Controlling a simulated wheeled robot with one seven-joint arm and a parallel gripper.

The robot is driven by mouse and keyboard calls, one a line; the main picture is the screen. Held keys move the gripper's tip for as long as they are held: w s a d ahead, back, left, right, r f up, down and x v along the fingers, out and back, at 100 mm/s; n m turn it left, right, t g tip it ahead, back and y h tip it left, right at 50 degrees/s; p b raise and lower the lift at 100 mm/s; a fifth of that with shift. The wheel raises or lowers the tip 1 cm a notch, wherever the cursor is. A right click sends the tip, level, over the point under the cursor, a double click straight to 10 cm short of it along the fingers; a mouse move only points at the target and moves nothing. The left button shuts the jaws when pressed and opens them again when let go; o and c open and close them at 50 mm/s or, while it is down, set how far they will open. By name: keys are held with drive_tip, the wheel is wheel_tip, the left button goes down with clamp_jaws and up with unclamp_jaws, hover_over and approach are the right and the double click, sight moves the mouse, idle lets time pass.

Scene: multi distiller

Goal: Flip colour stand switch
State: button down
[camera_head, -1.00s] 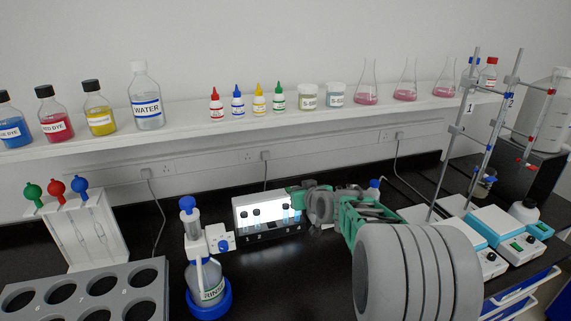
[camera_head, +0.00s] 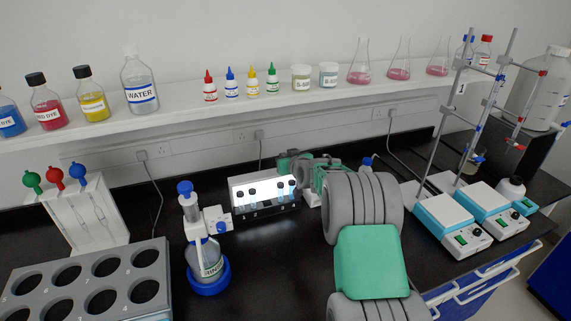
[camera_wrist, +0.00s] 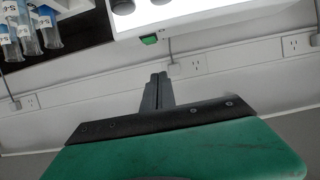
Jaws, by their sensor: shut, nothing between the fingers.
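The colour stand (camera_head: 238,188) is a white box with a brightly lit panel and several dark-capped tubes, standing on the black bench in the head view. In the wrist view, a small green switch (camera_wrist: 149,39) sits on the edge of a white housing. My gripper (camera_wrist: 161,76) is shut and empty, its fingertips just below the switch in the picture, apparently apart from it. In the head view, my gripper (camera_head: 287,158) is above and behind the stand's right end. Its fingertips are hard to make out there, and the switch is not visible in that view.
Labelled tubes (camera_wrist: 48,28) show at the wrist view's upper left. Stirrers (camera_head: 452,222) and clamp stands are at right. The shelf (camera_head: 200,115) holds bottles and flasks.

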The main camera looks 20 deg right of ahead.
drive_tip(key=f, duration=0.2)
drive_tip(key=f+p, duration=0.1)
drive_tip(key=f, duration=0.1)
drive_tip(key=shift+s, duration=0.35)
drive_tip(key=s+r+t+b, duration=0.1)
drive_tip(key=s+r+b, duration=0.3)
drive_tip(key=s+b, duration=0.3)
drive_tip(key=v, duration=0.3)
drive_tip(key=shift+s, duration=0.45)
